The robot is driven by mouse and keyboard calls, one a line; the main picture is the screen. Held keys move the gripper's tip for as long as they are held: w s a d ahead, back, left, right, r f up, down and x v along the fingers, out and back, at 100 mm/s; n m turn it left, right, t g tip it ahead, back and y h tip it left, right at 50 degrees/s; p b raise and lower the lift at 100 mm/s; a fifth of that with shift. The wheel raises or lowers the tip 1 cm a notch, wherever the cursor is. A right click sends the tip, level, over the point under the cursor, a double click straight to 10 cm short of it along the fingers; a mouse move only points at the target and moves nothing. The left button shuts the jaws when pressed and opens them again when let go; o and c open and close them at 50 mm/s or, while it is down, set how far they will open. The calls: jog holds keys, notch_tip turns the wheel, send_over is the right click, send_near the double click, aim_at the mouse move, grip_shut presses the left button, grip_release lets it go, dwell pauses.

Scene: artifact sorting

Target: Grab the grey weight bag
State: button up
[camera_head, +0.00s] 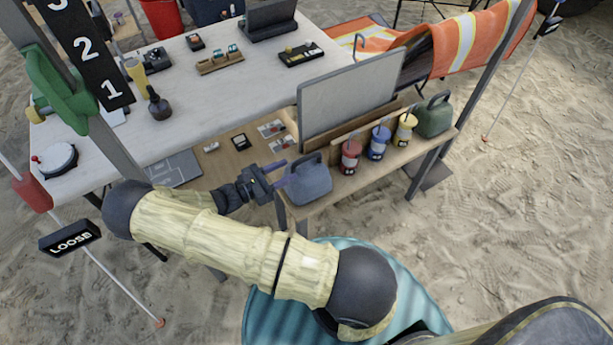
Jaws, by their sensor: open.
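The grey weight bag (310,184) is blue-grey with a handle loop on top. It stands at the near left end of the low wooden bench. My gripper (284,172) is just left of the bag, with its fingers pointing right toward the bag's upper part. The jaws are open and hold nothing. The near finger overlaps the bag's left edge in the picture; I cannot tell whether it touches the bag.
Red (350,157), blue (378,143) and yellow (405,130) canisters stand right of the bag, then a green weight bag (434,117). A grey upright panel (350,92) rises behind them. A white table (215,105) with small items is behind my arm.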

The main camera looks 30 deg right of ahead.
aim_at(293, 167)
jog(key=shift+d, duration=1.55)
jog(key=shift+w+d, duration=0.1)
jog(key=d, duration=0.5)
jog(key=shift+w+r+p, duration=0.25)
jog(key=shift+p, duration=0.1)
grip_shut()
